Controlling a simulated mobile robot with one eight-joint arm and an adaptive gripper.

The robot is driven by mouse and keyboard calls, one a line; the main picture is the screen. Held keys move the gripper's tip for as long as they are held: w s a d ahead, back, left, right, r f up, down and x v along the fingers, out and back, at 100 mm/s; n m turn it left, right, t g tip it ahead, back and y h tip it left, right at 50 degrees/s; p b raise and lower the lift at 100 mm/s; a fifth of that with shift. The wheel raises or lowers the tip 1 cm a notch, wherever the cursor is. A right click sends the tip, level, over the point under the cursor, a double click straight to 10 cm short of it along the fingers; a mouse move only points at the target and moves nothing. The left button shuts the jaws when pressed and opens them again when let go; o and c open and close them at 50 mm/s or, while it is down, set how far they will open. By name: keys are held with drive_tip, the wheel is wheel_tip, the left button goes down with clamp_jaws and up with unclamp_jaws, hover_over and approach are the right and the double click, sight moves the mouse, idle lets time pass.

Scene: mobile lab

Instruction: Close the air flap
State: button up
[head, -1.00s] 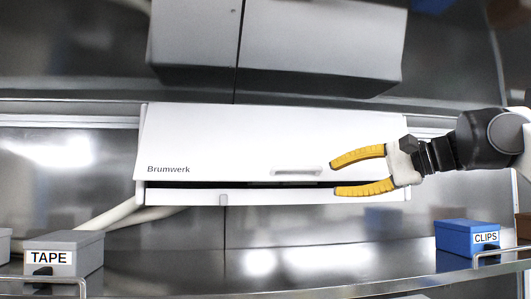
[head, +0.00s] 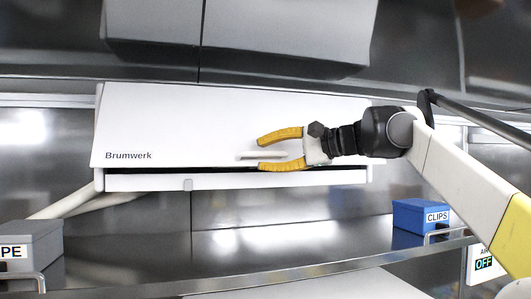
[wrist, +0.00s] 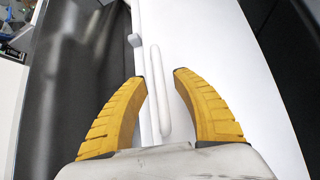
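The air flap (head: 180,125) is the white front panel of a wall unit marked "Brumwerk". It stands slightly open, with a dark gap between its lower edge and the unit's bottom strip (head: 140,182). A pale bar handle (head: 246,156) sits near the flap's lower edge. My gripper (head: 260,154) is open, its yellow fingers above and below the handle. In the wrist view the handle (wrist: 157,85) lies between the spread fingertips (wrist: 160,76), with space on both sides. I cannot tell how far the fingertips reach past it in depth.
A grey box (head: 30,245) labelled TAPE, partly cut off, and a blue CLIPS box (head: 415,215) stand on a railed shelf below. A grey cabinet (head: 285,30) hangs above the unit. An "OFF" display (head: 484,264) is at lower right.

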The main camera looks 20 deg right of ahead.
drive_tip(key=shift+w, duration=0.1)
drive_tip(key=shift+d, duration=0.1)
clamp_jaws()
drive_tip(key=shift+w+f, duration=0.1)
drive_tip(key=shift+f, duration=0.05)
drive_tip(key=w+f+n+t+y+b, duration=0.1)
drive_tip(key=w+f+n, duration=0.1)
drive_tip(key=w, duration=0.5)
drive_tip(key=shift+w+f+t, duration=0.2)
drive_tip(key=shift+f+t, duration=0.15)
drive_tip(key=shift+t, duration=0.05)
